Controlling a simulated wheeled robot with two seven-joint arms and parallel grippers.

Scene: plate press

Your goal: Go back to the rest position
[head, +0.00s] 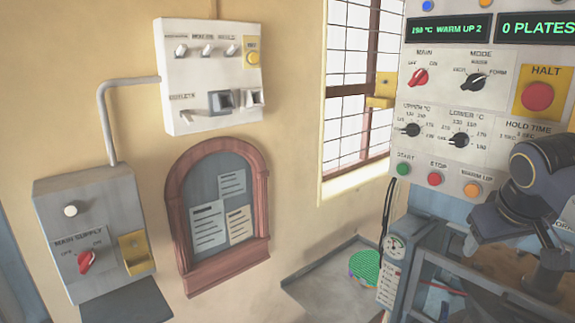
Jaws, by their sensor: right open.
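My right gripper (508,238) is at the right edge, in front of the lower part of the press control panel (447,122). It is open, and I see nothing held in it. My dark arm link hides part of the panel's lower right. My left gripper is not in view. The panel display (449,28) reads WARM UP 2, and the other display (538,29) reads 0 PLATES. Below are a red main switch (418,77), a red HALT button (537,96) and a green start button (403,169).
On the wall at left are a main supply box (100,215) with a red knob, a white switch box (210,75) and a framed notice board (218,215). A barred window (345,120) is behind the press. A green round thing (364,267) lies low beside the gauge (394,252).

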